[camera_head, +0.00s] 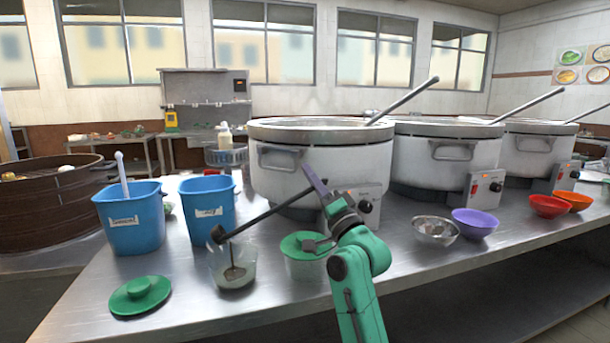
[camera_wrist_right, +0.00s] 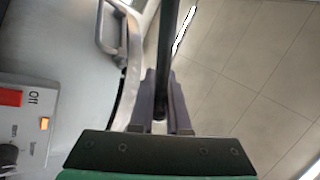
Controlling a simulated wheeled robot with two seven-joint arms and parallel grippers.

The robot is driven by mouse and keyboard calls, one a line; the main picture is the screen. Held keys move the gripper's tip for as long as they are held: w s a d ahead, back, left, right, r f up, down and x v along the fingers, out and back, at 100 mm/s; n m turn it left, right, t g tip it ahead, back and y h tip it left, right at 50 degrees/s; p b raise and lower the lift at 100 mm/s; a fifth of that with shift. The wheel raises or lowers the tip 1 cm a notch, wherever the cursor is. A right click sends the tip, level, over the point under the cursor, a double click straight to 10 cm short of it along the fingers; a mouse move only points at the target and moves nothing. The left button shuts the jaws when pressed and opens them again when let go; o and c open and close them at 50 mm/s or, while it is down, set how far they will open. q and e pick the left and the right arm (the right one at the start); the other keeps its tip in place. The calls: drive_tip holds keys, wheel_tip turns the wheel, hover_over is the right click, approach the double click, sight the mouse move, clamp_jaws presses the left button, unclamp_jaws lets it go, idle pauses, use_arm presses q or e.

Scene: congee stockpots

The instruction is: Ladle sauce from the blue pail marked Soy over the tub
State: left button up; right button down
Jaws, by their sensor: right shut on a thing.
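The blue pail marked Soy (camera_head: 207,208) stands on the steel counter, second from the left. The right wrist view shows the handle (camera_wrist_right: 167,45) between the fingers (camera_wrist_right: 166,88). My left gripper is not in view.
Another blue pail (camera_head: 132,225) with a pale handle stands at left. A green lid (camera_head: 140,296) lies in front of it. A green-lidded tub (camera_head: 303,262) stands right of the open tub. Large stockpots (camera_head: 325,160) line the back; bowls (camera_head: 436,232) stand at right.

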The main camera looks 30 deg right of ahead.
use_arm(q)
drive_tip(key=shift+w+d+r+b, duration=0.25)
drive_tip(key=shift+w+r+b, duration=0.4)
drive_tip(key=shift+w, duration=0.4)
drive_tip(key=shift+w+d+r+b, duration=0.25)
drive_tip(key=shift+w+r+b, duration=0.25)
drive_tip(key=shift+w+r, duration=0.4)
use_arm(e)
drive_tip(key=d+f+m+h, duration=0.3)
drive_tip(key=f+m+h, duration=0.1)
drive_tip(key=f+m, duration=0.1)
drive_tip(key=shift+s+f+m+h, duration=0.3)
drive_tip(key=shift+s+f+m, duration=0.05)
drive_tip(key=shift+s+m, duration=0.05)
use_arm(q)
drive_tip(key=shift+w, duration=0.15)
use_arm(e)
drive_tip(key=shift+d+r, duration=0.1)
use_arm(q)
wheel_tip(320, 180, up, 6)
drive_tip(key=p, duration=0.6)
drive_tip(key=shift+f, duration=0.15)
use_arm(e)
wheel_tip(320, 180, up, 6)
drive_tip(key=shift+f, duration=0.1)
